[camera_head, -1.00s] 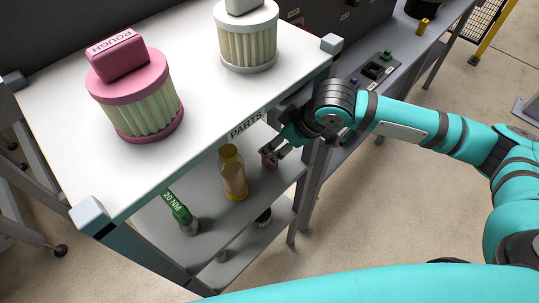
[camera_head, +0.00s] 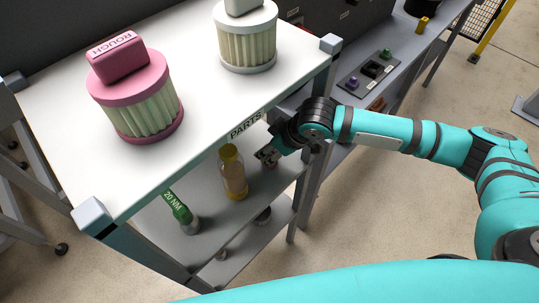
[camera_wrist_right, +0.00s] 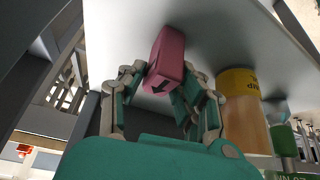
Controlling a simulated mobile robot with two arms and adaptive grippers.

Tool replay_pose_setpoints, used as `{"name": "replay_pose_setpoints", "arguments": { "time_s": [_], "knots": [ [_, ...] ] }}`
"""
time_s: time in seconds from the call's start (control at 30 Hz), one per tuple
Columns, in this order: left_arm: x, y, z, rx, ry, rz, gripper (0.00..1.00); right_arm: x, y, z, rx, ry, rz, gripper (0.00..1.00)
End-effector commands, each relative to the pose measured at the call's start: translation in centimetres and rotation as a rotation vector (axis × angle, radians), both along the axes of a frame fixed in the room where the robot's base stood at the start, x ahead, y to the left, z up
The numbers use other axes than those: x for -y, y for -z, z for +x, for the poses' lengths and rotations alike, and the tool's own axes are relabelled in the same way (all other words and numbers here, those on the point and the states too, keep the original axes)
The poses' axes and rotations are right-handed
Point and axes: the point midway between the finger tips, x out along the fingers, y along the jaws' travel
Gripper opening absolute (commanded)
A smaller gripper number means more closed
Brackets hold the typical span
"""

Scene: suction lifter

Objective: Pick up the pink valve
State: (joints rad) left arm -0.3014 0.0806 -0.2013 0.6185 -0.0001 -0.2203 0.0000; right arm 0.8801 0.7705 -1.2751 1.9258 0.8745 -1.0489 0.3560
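The pink valve (camera_wrist_right: 165,62) is a small block with a black arrow on its face. It rests against the light shelf surface in the right wrist view. My right gripper (camera_wrist_right: 163,78) has its fingers spread, one on each side of the valve's near end; whether either finger touches it is hard to tell. In the head view the right gripper (camera_head: 267,155) reaches in under the tabletop over the middle shelf (camera_head: 215,206), and it hides most of the valve, with only a bit of pink showing. My left gripper is not in view.
A yellow-capped bottle (camera_head: 232,172) stands close to the left of the right gripper, and a green "20 NM" tool (camera_head: 181,212) farther left. The white tabletop (camera_head: 200,85) above carries a pink filter (camera_head: 138,90) and a white filter (camera_head: 247,40).

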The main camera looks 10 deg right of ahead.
Motion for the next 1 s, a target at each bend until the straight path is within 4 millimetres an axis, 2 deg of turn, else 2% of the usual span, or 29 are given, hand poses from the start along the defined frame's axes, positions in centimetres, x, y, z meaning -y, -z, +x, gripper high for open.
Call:
{"name": "replay_pose_setpoints", "arguments": {
  "time_s": [0.03, 0.2, 0.23, 0.57, 0.87, 1.0],
  "knots": [
    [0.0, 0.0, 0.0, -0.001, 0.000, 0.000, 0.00, 0.0, 0.0, 0.0, 0.000, 0.000, 0.000, 0.24],
    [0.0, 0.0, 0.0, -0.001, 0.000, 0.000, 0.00, 0.0, 0.0, 0.0, 0.000, 0.000, 0.000, 0.02],
    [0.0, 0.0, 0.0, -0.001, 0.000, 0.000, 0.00, 0.0, 0.0, 0.0, 0.000, 0.000, 0.000, 0.00],
    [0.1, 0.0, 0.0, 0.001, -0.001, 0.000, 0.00, 0.0, -0.4, 0.0, 0.001, 0.000, 0.001, 0.00],
    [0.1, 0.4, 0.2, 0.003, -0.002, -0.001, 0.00, 0.0, -3.5, 0.1, 0.004, 0.000, 0.002, 0.00],
    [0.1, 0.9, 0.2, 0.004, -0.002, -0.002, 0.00, 2.0, -3.3, -1.8, -0.002, 0.002, -0.002, 0.00]
  ]
}}
